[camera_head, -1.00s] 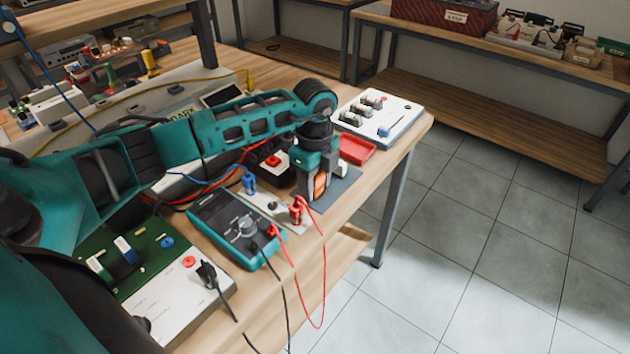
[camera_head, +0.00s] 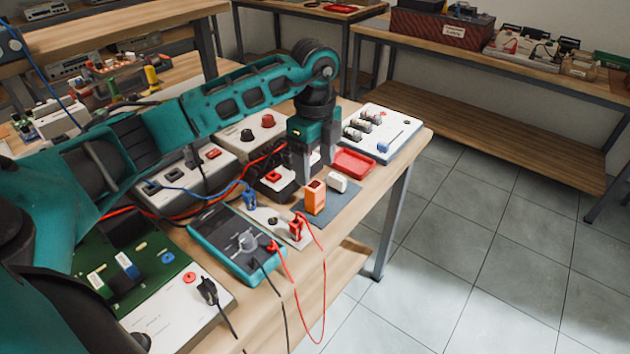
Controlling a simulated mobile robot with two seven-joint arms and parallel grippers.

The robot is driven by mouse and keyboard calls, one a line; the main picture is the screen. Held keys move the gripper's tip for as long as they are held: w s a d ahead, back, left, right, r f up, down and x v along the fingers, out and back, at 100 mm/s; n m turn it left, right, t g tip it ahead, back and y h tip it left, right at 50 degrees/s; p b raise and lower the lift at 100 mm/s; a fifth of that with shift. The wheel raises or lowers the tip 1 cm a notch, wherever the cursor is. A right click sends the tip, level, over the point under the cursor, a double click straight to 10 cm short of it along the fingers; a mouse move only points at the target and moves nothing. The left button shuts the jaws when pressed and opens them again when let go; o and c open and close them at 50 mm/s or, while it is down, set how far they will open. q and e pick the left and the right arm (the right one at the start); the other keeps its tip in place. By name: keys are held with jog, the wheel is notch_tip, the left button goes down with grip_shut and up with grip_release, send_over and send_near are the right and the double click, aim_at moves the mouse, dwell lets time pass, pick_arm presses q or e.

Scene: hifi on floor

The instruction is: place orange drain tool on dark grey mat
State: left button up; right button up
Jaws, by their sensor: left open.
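The orange drain tool (camera_head: 315,197) stands upright on the dark grey mat (camera_head: 340,206), near the mat's left side. A small white block (camera_head: 337,182) sits behind it on the same mat. My left gripper (camera_head: 317,172) is open and empty, pointing down just above and behind the orange tool, apart from it as far as I can see. The gripper hides part of the mat's far side. My right gripper is not in view.
A red tray (camera_head: 353,162) and a white board with components (camera_head: 378,133) lie beyond the mat. A teal multimeter (camera_head: 238,243) and a plate with red and blue plugs (camera_head: 275,224) are to the left, with loose leads. The bench's right edge is close.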

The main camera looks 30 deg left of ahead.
pick_arm(q)
jog(key=shift+r, duration=1.35)
